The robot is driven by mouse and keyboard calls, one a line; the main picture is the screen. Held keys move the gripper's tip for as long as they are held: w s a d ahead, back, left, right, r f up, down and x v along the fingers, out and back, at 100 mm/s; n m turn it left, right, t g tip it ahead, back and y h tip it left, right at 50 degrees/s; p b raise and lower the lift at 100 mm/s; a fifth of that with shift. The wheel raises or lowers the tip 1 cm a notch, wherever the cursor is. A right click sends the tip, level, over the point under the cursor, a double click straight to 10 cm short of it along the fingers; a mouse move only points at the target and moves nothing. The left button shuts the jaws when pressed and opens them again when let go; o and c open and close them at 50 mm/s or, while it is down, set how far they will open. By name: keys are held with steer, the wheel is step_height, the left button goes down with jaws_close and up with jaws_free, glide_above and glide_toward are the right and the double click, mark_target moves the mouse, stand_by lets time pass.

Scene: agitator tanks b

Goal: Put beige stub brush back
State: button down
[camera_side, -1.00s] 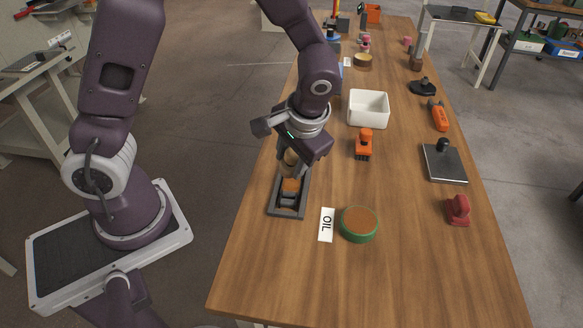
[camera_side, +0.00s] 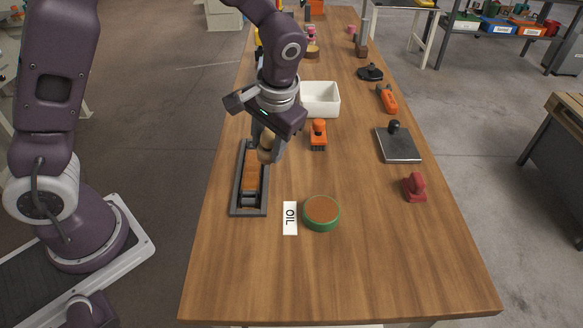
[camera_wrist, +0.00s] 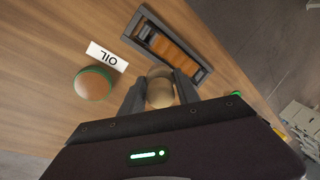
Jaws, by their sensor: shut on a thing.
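The beige stub brush (camera_side: 267,153) is held in my gripper (camera_side: 268,142), with its rounded beige top showing between the fingers in the wrist view (camera_wrist: 160,92). The fingers are closed on its sides. It is beside the right edge of a long dark grey tray (camera_side: 236,188) with an orange-brown strip inside. The tray also shows in the wrist view (camera_wrist: 137,24), just beyond the fingers. The brush's underside is hidden, and I cannot tell whether it touches the table.
A white OIL label (camera_side: 290,218) and a round green-rimmed dish (camera_side: 322,213) with a brown top lie near the tray. An orange brush (camera_side: 318,135), a white bin (camera_side: 320,99), a grey plate with a knob (camera_side: 398,146) and a red tool (camera_side: 414,187) stand further right. The front table is clear.

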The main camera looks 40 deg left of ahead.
steer(key=w+d+m+h, duration=0.1)
steer(key=w+d+h, duration=0.25)
steer(key=w, duration=0.95)
steer(key=shift+y, duration=0.35)
steer(key=f, duration=1)
steer(key=shift+s+d+f, duration=0.1)
steer(key=shift+d+f, duration=0.05)
steer(key=shift+d, duration=0.15)
steer(key=shift+f, duration=0.1)
steer(key=c, duration=0.9)
jaws_free()
